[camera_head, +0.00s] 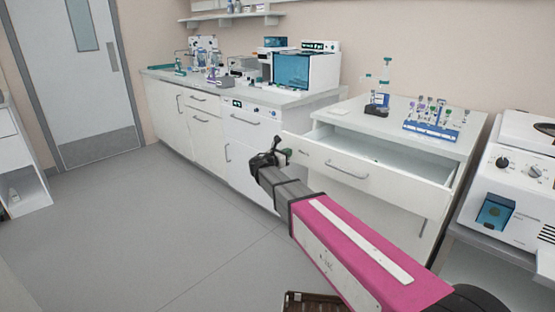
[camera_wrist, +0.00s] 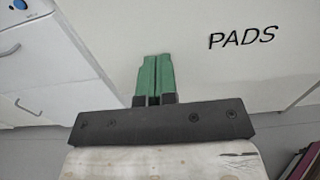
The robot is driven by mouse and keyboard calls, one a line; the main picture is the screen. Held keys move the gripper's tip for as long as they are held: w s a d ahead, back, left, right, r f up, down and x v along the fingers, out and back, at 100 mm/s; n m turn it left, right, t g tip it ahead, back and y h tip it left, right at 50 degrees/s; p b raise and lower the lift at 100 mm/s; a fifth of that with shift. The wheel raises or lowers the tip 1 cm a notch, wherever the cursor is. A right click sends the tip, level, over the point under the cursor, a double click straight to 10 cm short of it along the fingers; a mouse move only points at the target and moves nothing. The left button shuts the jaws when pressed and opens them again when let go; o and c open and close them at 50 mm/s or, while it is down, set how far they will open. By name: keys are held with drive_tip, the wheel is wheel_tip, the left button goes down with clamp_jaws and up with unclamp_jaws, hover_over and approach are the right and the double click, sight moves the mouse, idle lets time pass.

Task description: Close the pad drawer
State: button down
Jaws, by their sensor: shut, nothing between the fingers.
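The pad drawer (camera_head: 370,172) is a white drawer with a bar handle (camera_head: 346,169), pulled out from the white cabinet under the right-hand counter. Its inside shows from above. In the wrist view its white front (camera_wrist: 215,65) bears the word PADS. My gripper (camera_head: 285,154) is at the left end of the drawer front. In the wrist view the green fingers of my gripper (camera_wrist: 156,75) are together with nothing between them, pointing at the drawer front left of the lettering. I cannot tell whether they touch it.
A white machine (camera_head: 515,185) stands to the right. The grey floor (camera_head: 130,220) at the left is clear.

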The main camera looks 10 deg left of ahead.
drive_tip(key=x, duration=2.3)
drive_tip(key=shift+w+d, duration=0.1)
drive_tip(key=shift+w, duration=0.2)
